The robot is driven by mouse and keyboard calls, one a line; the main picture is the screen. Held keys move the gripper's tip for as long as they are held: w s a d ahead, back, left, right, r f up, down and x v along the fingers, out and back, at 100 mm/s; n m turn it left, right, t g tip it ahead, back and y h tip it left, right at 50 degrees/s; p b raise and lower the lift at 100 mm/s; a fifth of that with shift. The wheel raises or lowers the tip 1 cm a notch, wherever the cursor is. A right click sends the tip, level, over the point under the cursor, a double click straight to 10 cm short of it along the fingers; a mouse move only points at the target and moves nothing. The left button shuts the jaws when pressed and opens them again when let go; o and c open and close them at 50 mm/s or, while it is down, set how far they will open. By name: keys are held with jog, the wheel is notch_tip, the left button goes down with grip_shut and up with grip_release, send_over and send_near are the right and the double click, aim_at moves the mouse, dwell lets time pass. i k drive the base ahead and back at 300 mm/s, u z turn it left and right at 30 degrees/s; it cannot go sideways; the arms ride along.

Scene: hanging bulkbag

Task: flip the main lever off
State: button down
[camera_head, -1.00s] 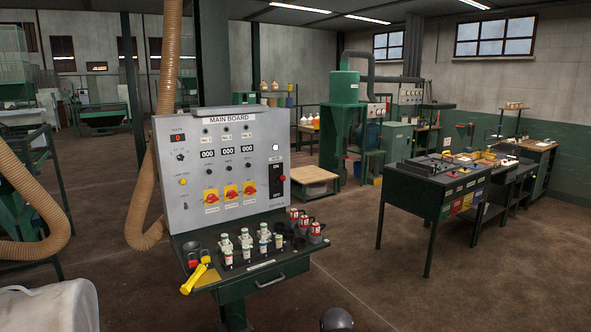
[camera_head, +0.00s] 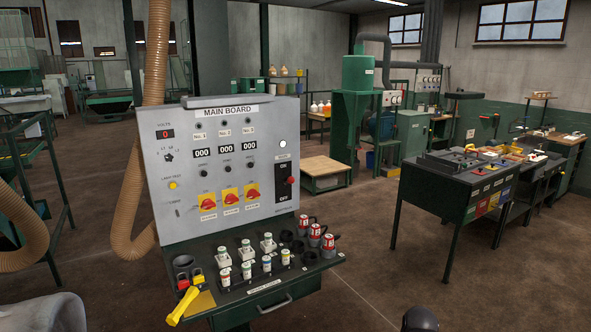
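The main lever (camera_head: 291,181) is a small red-tipped handle on a black plate marked ON at the top and OFF at the bottom. The plate is on the right side of the grey MAIN BOARD panel (camera_head: 185,138). The red tip is between the two words, and I cannot tell its exact setting. A round white lamp (camera_head: 283,144) above the plate looks bright. Nothing blocks the lever from this view. My gripper is not visible. Only a dark rounded shape (camera_head: 420,319) shows at the bottom edge, and I cannot tell what it is.
Below the panel a dark shelf (camera_head: 262,293) holds plugs, sockets, padlocks and a yellow-handled tool (camera_head: 190,303). Three red rotary switches (camera_head: 230,197) are left of the lever. A green workbench (camera_head: 437,199) stands to the right. Open floor (camera_head: 365,240) lies between.

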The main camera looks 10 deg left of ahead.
aim_at(291, 180)
jog(key=u, duration=0.2)
jog(key=i, duration=1.1)
jog(key=u, duration=0.5)
